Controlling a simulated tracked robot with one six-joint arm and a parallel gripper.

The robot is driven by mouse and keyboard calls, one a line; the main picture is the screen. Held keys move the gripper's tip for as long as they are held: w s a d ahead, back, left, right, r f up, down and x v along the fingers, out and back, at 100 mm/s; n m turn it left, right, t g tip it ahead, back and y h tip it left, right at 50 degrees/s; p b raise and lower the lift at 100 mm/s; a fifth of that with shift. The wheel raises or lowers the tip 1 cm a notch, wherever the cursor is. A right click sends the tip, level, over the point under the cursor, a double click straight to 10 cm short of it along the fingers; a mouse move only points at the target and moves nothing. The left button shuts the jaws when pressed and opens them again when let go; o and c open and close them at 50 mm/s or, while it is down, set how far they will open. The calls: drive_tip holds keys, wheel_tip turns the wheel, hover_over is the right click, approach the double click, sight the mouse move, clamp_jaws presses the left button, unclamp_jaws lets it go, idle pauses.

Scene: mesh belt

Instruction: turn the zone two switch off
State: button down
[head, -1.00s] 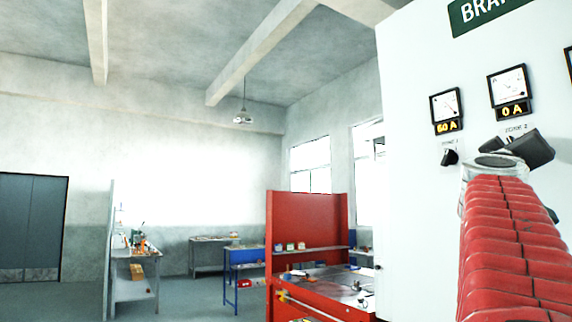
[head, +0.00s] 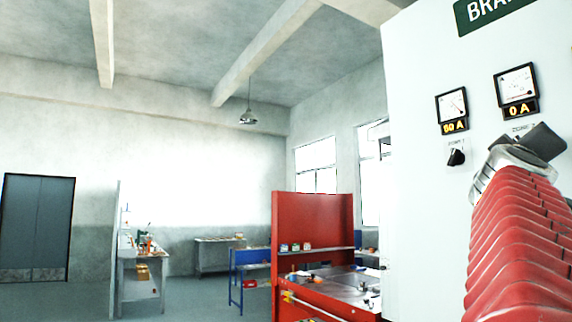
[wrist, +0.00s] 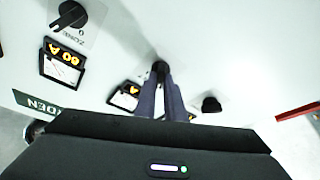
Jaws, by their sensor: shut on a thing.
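The zone two switch (wrist: 160,67) is a black knob on a white panel. In the wrist view it sits between the two fingertips of my gripper (wrist: 161,77), which is shut on it. In the head view my gripper (head: 520,148) is at the panel below the middle meter (head: 515,84), whose amber display reads 0 A. My wrist and red-sleeved arm hide most of that switch there, and its label is only partly visible. The exact angle of the knob is hard to tell.
The zone one knob (head: 456,157) is left of my gripper, under a 60 A meter (head: 452,104). It shows at right in the wrist view (wrist: 211,104). Another knob (wrist: 72,14) is at the wrist view's upper left. A red workbench (head: 312,230) stands beyond the cabinet.

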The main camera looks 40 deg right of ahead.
drive_tip(key=shift+d+f, duration=0.15)
drive_tip(key=shift+f, duration=0.1)
drive_tip(key=c, duration=1.8)
unclamp_jaws()
drive_tip(key=shift+r, duration=0.1)
drive_tip(key=shift+c, duration=0.2)
drive_tip(key=shift+r, duration=0.25)
drive_tip(key=shift+r, duration=4.75)
